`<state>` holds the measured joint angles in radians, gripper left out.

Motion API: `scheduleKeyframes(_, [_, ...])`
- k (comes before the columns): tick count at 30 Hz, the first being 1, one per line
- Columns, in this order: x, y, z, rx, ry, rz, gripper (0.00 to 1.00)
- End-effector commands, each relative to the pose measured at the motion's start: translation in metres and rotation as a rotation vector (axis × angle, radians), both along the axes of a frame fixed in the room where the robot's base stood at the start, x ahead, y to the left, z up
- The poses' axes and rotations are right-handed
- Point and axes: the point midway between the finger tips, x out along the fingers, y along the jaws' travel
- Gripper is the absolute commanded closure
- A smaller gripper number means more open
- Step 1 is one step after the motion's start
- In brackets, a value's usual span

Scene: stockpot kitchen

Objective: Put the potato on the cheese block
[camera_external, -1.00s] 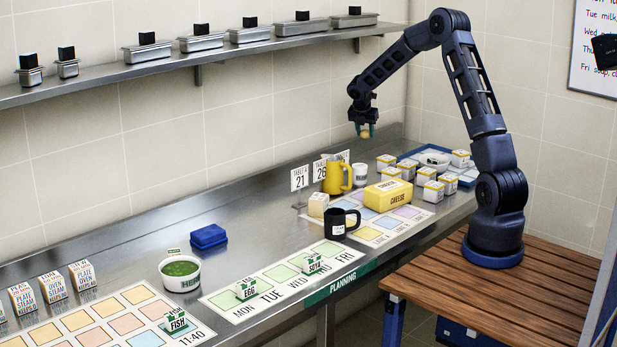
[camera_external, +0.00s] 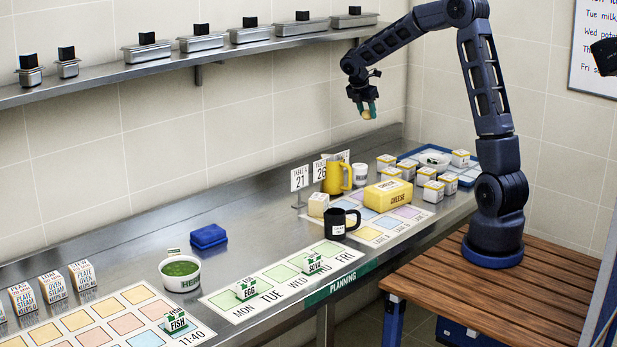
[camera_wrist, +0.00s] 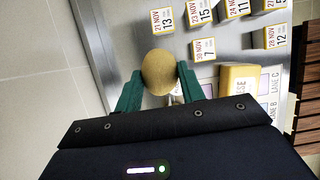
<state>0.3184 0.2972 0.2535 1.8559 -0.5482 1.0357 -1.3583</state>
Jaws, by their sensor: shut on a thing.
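The potato (camera_wrist: 158,70) is a tan oval held between the green fingertips of my gripper (camera_wrist: 158,88) in the wrist view. In the external view my gripper (camera_external: 369,110) is shut on the potato (camera_external: 367,114), high above the counter, up and to the left of the cheese block. Part of the cheese block (camera_wrist: 240,78) shows at the right of the wrist view. The potato and cheese block are apart.
A yellow jug (camera_external: 333,178), a white cup (camera_external: 360,174) and a black mug (camera_external: 338,224) stand left of the cheese block. Several dated boxes (camera_external: 433,191) stand to its right, near a blue tray (camera_external: 467,180). A wall shelf (camera_external: 220,54) with pans runs along the back.

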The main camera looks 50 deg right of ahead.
Motion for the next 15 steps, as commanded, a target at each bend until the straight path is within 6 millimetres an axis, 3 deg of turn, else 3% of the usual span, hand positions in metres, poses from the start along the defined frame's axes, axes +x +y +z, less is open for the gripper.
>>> scheduleKeyframes(6, [-0.071,0.057,0.019,-0.001,-0.001,-0.216,0.84])
scheduleKeyframes(15, [-0.159,0.109,0.031,-0.001,0.000,-0.481,0.84])
